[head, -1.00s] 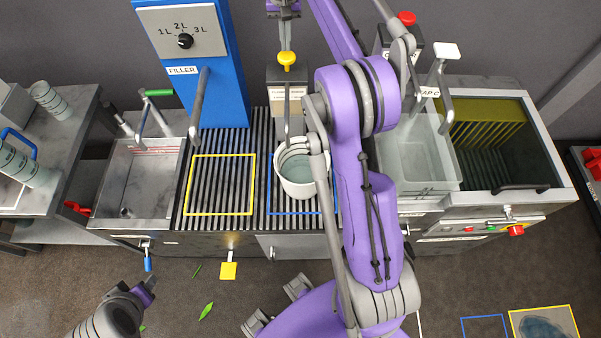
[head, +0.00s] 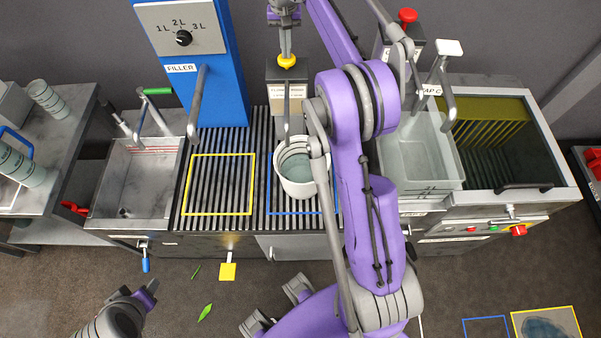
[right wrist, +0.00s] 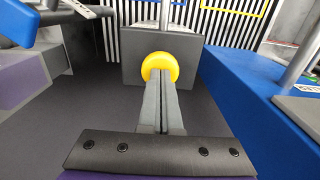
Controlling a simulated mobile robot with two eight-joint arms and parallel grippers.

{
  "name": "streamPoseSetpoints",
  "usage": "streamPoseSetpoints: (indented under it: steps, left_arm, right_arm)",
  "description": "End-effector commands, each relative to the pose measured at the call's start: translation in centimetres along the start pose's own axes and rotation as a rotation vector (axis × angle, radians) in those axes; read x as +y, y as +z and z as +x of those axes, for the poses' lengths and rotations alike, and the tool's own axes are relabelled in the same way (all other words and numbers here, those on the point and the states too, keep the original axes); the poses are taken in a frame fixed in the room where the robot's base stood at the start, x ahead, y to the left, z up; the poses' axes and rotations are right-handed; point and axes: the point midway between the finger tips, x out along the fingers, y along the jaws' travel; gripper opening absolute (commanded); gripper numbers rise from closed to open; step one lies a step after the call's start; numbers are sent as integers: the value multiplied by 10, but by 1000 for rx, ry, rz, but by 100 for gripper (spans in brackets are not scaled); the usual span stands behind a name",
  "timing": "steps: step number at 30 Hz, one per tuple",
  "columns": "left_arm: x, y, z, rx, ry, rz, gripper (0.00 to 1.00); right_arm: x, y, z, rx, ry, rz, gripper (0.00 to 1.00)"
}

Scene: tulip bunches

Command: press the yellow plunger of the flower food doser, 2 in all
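The flower food doser (head: 288,100) is a grey box with a label and a spout, standing at the back of the counter. Its yellow plunger (head: 287,62) is on top, close above the box. My right gripper (head: 286,51) points down, its fingers together and empty, tips at the plunger's top. The right wrist view shows the closed fingers (right wrist: 160,85) against the yellow plunger (right wrist: 160,66). A white bucket (head: 300,187) with liquid stands below the spout, in the blue outline. My left gripper (head: 148,290) is low at left, too small to read.
The blue filler (head: 215,90) stands left of the doser, with an empty yellow outline (head: 220,213) before it. A sink (head: 140,185) is at left. My right arm crosses the middle. A clear tub (head: 420,165) and a red-topped doser (head: 407,16) are at right.

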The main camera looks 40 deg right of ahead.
Motion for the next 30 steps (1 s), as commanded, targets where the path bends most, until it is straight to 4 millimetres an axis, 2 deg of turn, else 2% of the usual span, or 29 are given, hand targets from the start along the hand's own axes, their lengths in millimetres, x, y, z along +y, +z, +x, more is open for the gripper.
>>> streamPoseSetpoints:
  steps: [8, 13, 27, 30]
  left_arm:
    - [0, 5, 5, -4, 0, 0, 50]
    - [0, 1, 2, -1, 0, 0, 50]
    - [0, -38, -34, 34, 0, 0, 50]
    - [0, -42, -38, 39, 0, 0, 50]
  right_arm:
    - [0, 0, 13, -1, 0, 0, 0]
    - [-1, 0, 6, -1, -1, 0, 0]
    - [-1, -1, -59, 2, -3, 0, 0]
    - [-1, -1, -66, 2, -2, 0, 0]
